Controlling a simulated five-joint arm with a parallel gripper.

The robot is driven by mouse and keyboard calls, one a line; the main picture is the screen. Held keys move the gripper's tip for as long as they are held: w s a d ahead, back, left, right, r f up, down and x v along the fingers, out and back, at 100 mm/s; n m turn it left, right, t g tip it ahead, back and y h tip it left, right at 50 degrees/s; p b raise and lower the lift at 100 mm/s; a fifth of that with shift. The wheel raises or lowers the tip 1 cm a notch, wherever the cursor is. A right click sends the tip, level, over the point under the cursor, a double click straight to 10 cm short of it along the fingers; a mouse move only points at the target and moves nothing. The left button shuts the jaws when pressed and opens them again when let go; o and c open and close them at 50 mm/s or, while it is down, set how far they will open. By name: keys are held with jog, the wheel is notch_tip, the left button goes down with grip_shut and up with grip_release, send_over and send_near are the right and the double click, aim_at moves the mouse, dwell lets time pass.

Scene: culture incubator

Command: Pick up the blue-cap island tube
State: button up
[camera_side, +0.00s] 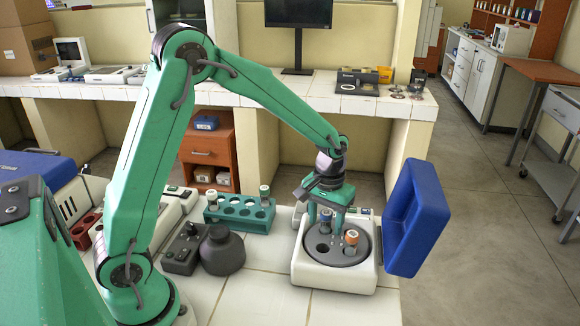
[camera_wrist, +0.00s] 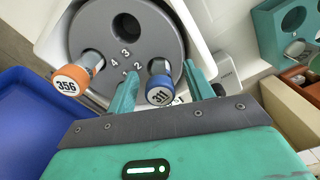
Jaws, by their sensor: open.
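The blue-cap tube (camera_wrist: 159,90), its white top marked 311, stands in the grey rotor (camera_wrist: 150,25) of the white machine (camera_side: 335,277). My gripper (camera_side: 325,217) is open and points down over the rotor in the side view. There the tube (camera_side: 325,216) shows partly between the fingers. An orange-cap tube (camera_wrist: 70,78) marked 356 stands in the rotor to the left. It also shows in the side view (camera_side: 351,238).
The machine's blue lid (camera_side: 418,218) stands open on the right. A teal rack (camera_side: 240,213) with tubes, a dark grey bottle (camera_side: 222,252) and a control box (camera_side: 183,250) are to the left. The tiled bench in front is clear.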

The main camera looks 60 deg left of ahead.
jog(key=c, duration=1.1)
jog(key=shift+o, duration=0.2)
jog(key=shift+r, duration=0.1)
jog(key=shift+r, duration=0.8)
notch_tip(320, 180, up, 2)
jog(key=shift+r, duration=0.2)
jog(key=s+d+r, duration=0.6)
jog(key=d+r, duration=0.1)
jog(key=d, duration=0.2)
jog(key=shift+s+d, duration=0.2)
jog(key=shift+d, duration=0.2)
jog(key=shift+a+f, duration=0.1)
jog(key=shift+a, duration=0.05)
jog(key=s+a+n, duration=0.2)
jog(key=a+n, duration=0.1)
jog(key=a, duration=1.1)
jog(key=s+a+f+n, duration=0.1)
jog(key=s+a+n, duration=0.1)
jog(key=a, duration=1.3)
jog(key=shift+s+f+n, duration=0.2)
jog(key=shift+s+n, duration=0.2)
jog(key=shift+s, duration=0.25)
